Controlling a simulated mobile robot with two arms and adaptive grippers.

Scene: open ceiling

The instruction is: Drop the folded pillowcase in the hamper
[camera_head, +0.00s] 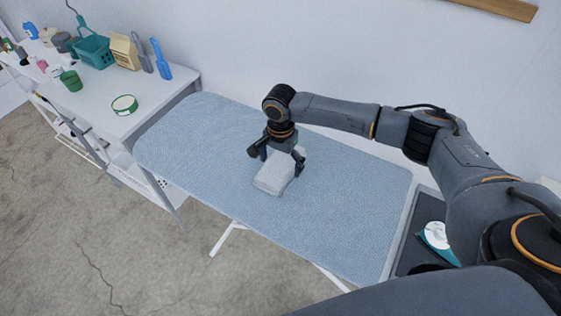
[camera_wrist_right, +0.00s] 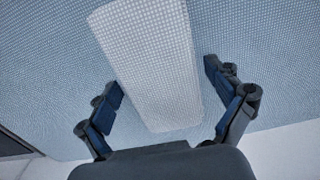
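The folded pillowcase (camera_head: 273,178) is a small, pale, rounded block of cloth lying on the blue ironing board. My right gripper (camera_head: 277,160) is over its far end, pointing down, with a finger on either side. In the right wrist view the pillowcase (camera_wrist_right: 150,60) is a white textured strip between the open fingers of the right gripper (camera_wrist_right: 163,92). Gaps show between the cloth and both fingers. No hamper shows in either view, and my left gripper does not show.
The ironing board (camera_head: 340,208) is otherwise bare, with a wall behind it. An iron (camera_head: 437,236) rests on a dark surface at its right end. A white table (camera_head: 95,92) at the left holds a teal basket (camera_head: 92,48), a green-rimmed round item (camera_head: 124,105) and several other items.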

